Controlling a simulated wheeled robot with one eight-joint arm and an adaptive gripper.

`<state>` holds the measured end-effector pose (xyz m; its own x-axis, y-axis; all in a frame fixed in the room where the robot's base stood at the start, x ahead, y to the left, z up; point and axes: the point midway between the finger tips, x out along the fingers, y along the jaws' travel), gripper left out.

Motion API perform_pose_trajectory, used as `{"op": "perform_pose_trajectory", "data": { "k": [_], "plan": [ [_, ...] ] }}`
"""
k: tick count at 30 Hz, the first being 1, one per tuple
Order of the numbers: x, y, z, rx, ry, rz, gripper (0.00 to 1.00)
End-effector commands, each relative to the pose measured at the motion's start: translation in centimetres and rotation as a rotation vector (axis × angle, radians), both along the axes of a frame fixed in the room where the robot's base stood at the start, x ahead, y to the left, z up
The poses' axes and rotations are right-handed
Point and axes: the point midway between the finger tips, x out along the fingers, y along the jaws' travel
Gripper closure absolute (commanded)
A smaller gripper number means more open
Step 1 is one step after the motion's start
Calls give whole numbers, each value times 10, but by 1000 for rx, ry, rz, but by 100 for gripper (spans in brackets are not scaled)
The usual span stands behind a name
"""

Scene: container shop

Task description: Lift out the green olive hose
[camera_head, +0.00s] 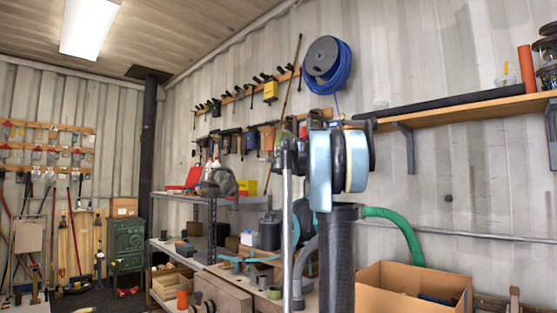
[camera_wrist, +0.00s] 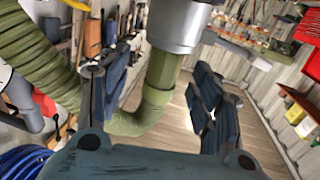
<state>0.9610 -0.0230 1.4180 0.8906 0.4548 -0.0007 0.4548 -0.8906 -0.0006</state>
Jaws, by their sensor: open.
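In the wrist view an olive green ribbed hose (camera_wrist: 38,55) comes in from the left. It passes behind my left finger, bends at the lower middle and rises into a grey cylinder (camera_wrist: 187,22). My gripper (camera_wrist: 160,65) is open, its blue-padded fingers on either side of the upright part of the hose. I cannot tell whether the hose lies between the pads or beyond them, and no finger is clearly touching it. In the head view a brighter green ribbed hose (camera_head: 402,229) curves down behind a cardboard box; I cannot tell whether it is the same hose.
The open cardboard box (camera_head: 398,277) stands at lower right. A wooden shelf (camera_head: 470,112) runs above. A workbench with clutter is at lower middle, and a blue coil (camera_head: 343,72) hangs on the wall. Blue hose (camera_wrist: 22,163) lies at lower left of the wrist view.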

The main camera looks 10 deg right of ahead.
Motion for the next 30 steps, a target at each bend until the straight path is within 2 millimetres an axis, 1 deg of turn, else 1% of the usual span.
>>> {"op": "perform_pose_trajectory", "data": {
  "k": [6,10,13,18,19,20,21,23,24,26,30],
  "plan": [
    [22,18,2,0,0,3,41],
    [36,24,2,0,0,2,41],
    [39,26,2,0,0,1,41],
    [39,26,2,0,0,1,41],
    [39,26,2,0,0,1,46],
    [39,26,2,0,0,1,53],
    [39,26,2,0,0,1,62],
    [39,26,2,0,0,0,75],
    [39,26,2,0,0,0,84],
    [39,26,2,0,0,0,96],
    [39,26,2,0,0,0,97]
  ]
}}
